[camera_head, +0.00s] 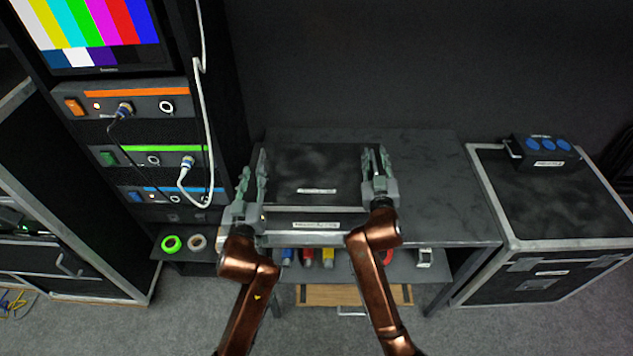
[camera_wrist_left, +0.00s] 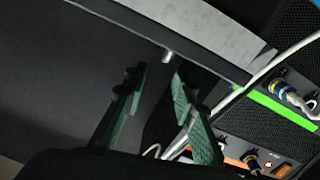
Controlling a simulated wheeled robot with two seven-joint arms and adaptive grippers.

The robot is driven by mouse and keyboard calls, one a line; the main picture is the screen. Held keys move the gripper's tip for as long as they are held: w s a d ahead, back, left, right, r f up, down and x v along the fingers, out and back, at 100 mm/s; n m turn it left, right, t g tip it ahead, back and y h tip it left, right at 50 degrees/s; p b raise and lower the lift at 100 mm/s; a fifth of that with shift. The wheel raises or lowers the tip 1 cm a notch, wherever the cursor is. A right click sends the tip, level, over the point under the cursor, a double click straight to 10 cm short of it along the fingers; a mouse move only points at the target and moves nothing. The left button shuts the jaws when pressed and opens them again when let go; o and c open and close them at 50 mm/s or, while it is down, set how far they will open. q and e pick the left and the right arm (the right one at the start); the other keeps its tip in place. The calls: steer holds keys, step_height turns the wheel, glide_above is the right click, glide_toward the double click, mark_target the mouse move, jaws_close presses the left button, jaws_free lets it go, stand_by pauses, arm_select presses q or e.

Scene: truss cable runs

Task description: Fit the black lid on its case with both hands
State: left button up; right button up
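The black lid (camera_head: 315,170) is a flat dark panel with a white label, lying in the middle of the table. Below its front edge shows the silver-edged case front (camera_head: 315,226) with a second label. I cannot tell whether the lid is seated all round. My left gripper (camera_head: 253,175) is at the lid's left side, fingers apart. In the left wrist view its green fingers (camera_wrist_left: 160,80) are spread, with no held object visible between them. My right gripper (camera_head: 376,160) is at the lid's right side, its fingers apart, with no clear grasp visible.
The table (camera_head: 440,200) is clear right of the case. A rack with a white cable (camera_head: 207,110) stands close on the left. A large flight case (camera_head: 550,200) bearing a black box (camera_head: 543,150) stands right.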

mark_target(254, 199)
arm_select(q)
steer(key=s, duration=0.4)
steer(key=shift+a+f, duration=0.1)
steer(key=shift+s, duration=0.4)
arm_select(e)
steer(key=shift+s, duration=0.2)
steer(key=s, duration=1.1)
steer(key=shift+s+a+f, duration=0.1)
steer(key=shift+s+a, duration=0.15)
steer(key=shift+s, duration=0.05)
